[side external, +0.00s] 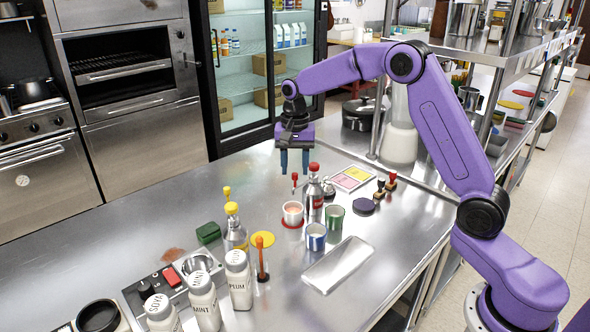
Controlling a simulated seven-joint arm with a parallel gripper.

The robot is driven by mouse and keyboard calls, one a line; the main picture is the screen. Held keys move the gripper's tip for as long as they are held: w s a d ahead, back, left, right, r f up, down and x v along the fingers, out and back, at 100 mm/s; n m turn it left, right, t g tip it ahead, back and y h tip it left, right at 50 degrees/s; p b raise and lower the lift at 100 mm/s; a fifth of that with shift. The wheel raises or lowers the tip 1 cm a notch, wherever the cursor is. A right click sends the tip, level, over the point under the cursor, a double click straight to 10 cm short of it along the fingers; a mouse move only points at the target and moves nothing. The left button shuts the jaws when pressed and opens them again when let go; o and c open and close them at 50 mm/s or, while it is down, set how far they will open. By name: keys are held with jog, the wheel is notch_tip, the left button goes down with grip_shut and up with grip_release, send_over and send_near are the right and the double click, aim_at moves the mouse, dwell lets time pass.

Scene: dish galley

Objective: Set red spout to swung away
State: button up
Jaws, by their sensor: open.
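A silver bottle with a red top (314,190) stands upright mid-counter. A small red-tipped piece (294,178) shows just left of its top, above a pinkish cup (292,214) on a red disc; I cannot tell for sure whether it is the red spout or how it joins the bottle. My gripper (294,172) points down with its blue fingers apart and empty. It appears above and behind the cup, close to the red-tipped piece in the picture; contact cannot be told.
A yellow-topped bottle (235,230), a green block (208,233) and white shakers (239,280) stand to the left. A blue cup (316,238), green cup (334,217) and metal tray (340,264) are nearby. The back-left counter is clear.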

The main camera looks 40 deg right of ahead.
jog(key=shift+f, duration=0.8)
jog(key=shift+c, duration=0.2)
grip_shut()
jog(key=shift+w, duration=0.1)
jog(key=w+d+m, duration=0.4)
jog(key=w+m, duration=0.2)
jog(key=m, duration=0.7)
jog(key=shift+w+d, duration=0.15)
jog(key=shift+w, duration=0.05)
jog(key=shift+r, duration=0.1)
